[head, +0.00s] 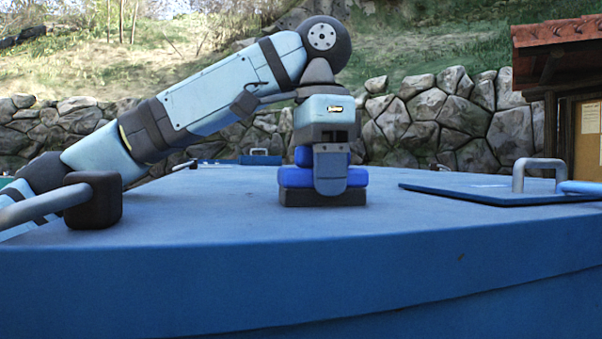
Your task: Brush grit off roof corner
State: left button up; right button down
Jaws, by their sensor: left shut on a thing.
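My left gripper (330,168) points down over the middle of the blue roof (225,215). It is shut on a blue brush (295,178) with a dark base of bristles (300,198). The brush stands upright, its bristles at the roof surface; whether they press on it I cannot tell. The finger hides part of the brush. I cannot make out any grit on the roof top; one small dark speck shows on the front face. My right gripper is not in view.
A grey bar with a black block (92,200) sits at the roof's left. A flat blue panel (450,192) with a grey handle (518,175) lies at the right. A small blue object (260,159) is at the back edge. A tiled-roof board (555,75) stands behind right.

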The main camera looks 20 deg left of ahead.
aim_at(327, 212)
pick_arm(q)
jog(key=shift+s+d+f, duration=0.1)
jog(key=shift+s+d, duration=0.25)
jog(key=shift+s, duration=0.5)
jog(key=shift+s+d+f, duration=0.1)
jog(key=shift+s+d, duration=0.25)
jog(key=shift+s, duration=0.5)
jog(key=shift+s+d, duration=0.35)
jog(key=shift+s, duration=0.5)
jog(key=shift+r, duration=0.35)
jog(key=r, duration=0.1)
jog(key=d+r, duration=0.2)
jog(key=shift+w+r, duration=0.25)
jog(key=shift+r, duration=0.1)
jog(key=shift+w+a+r, duration=0.15)
jog(key=shift+w+r, duration=0.1)
jog(key=shift+r, duration=0.2)
jog(key=shift+w+a+r, duration=0.15)
jog(key=shift+w+r, duration=0.05)
jog(key=shift+r, duration=0.4)
